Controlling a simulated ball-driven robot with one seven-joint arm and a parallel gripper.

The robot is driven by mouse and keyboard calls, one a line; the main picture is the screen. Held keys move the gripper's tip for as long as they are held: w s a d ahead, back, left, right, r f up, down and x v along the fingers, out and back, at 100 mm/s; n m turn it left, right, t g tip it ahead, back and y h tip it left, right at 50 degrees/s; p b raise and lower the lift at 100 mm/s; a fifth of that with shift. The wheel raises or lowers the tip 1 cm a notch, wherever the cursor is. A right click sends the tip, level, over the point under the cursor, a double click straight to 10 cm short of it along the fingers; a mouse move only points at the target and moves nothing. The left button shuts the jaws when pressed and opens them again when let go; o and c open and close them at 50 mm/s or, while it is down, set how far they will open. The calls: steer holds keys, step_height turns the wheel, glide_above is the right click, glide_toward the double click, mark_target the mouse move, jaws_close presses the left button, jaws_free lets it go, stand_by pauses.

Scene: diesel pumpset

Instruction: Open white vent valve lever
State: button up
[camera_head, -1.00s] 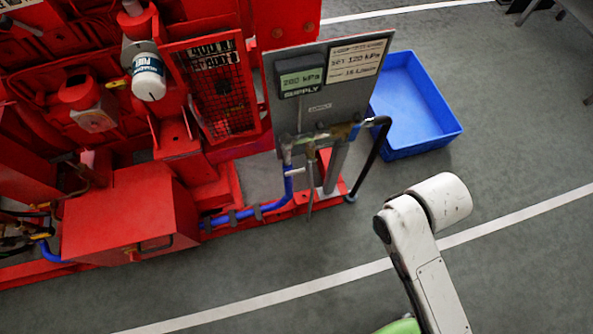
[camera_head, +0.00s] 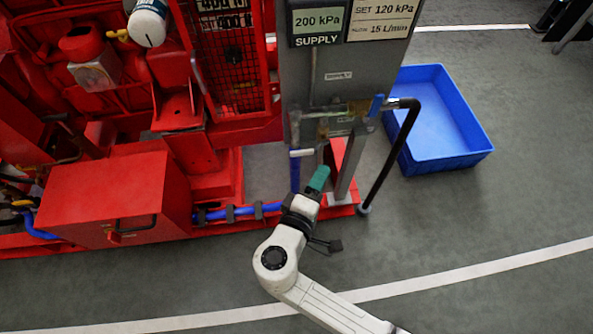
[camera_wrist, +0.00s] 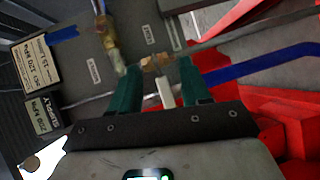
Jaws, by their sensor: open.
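The white vent valve lever (camera_head: 301,153) shows in the head view as a short white bar at the left end of the pipework below the grey panel. In the wrist view the white lever (camera_wrist: 166,92) lies between the two green fingers, beside a brass fitting (camera_wrist: 156,62). My gripper (camera_wrist: 159,66) is open, one finger on each side of the lever, with gaps visible. Whether either finger touches it I cannot tell. In the head view my gripper (camera_head: 320,177) is just below and right of the lever, its fingers overlapping in sight.
A blue pipe (camera_head: 245,212) runs low along the red pumpset.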

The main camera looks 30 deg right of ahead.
mark_target(299, 155)
steer(key=w+a+n+t+b, duration=0.1)
steer(key=a+n+t, duration=0.25)
steer(key=a, duration=0.35)
steer(key=shift+m+y, duration=0.25)
steer(key=shift+y, duration=0.05)
steer(key=b+x, duration=0.1)
steer(key=x, duration=0.9)
steer(key=shift+w+d+f, duration=0.2)
steer(key=shift+w, duration=0.15)
steer(key=shift+c, duration=0.2)
jaws_close()
